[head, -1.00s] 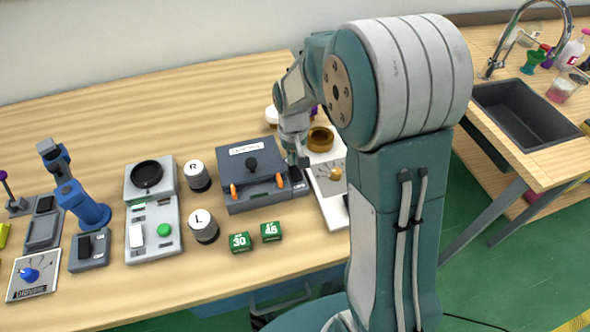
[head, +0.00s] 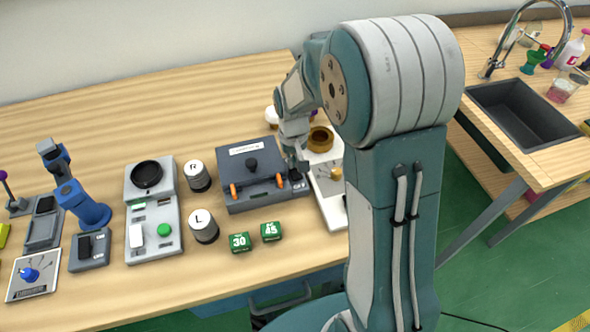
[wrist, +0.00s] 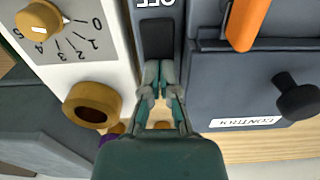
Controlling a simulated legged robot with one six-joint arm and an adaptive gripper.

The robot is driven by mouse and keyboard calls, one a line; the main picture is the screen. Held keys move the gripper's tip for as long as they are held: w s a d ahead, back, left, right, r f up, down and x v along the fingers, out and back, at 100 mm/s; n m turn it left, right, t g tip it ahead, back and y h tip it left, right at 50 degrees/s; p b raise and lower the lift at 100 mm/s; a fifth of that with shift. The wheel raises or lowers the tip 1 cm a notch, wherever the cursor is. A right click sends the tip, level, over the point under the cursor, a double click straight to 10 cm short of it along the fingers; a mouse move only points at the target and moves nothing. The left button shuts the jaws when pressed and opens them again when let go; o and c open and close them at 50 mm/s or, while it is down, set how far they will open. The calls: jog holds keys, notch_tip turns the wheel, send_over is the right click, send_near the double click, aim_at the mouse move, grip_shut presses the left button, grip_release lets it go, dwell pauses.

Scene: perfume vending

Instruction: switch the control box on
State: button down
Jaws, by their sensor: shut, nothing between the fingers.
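The control box (head: 232,168) is a dark grey case with a black knob, two orange latches and a "CONTROL" label. It stands on the wooden table and also shows at the right of the wrist view (wrist: 225,85). A dark switch (wrist: 157,38) in a grey strip along the box's side shows in the wrist view, with upside-down lettering like "OFF" beyond it. My gripper (wrist: 160,68) is shut and empty, its fingertips over the near end of this switch. I cannot tell whether they touch it. In the head view my gripper (head: 298,168) is at the box's right side.
A white dial panel with a brass knob (wrist: 40,20) and a brass ring (wrist: 92,104) is close on the gripper's left in the wrist view. Green 30 (head: 239,242) and 45 (head: 271,231) blocks lie in front of the box. L (head: 204,226) and R (head: 198,176) canisters stand left.

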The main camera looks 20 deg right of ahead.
jog(key=shift+r, duration=3.4)
jog(key=shift+r, duration=0.1)
jog(key=shift+s+r, duration=0.25)
jog(key=shift+r, duration=0.05)
jog(key=s+r+t, duration=0.2)
jog(key=s+r, duration=0.4)
jog(key=s, duration=0.4)
jog(key=s+r+t, duration=0.3)
jog(key=s+r, duration=0.3)
jog(key=s, duration=0.4)
jog(key=shift+s+t, duration=0.25)
jog(key=shift+t, duration=0.05)
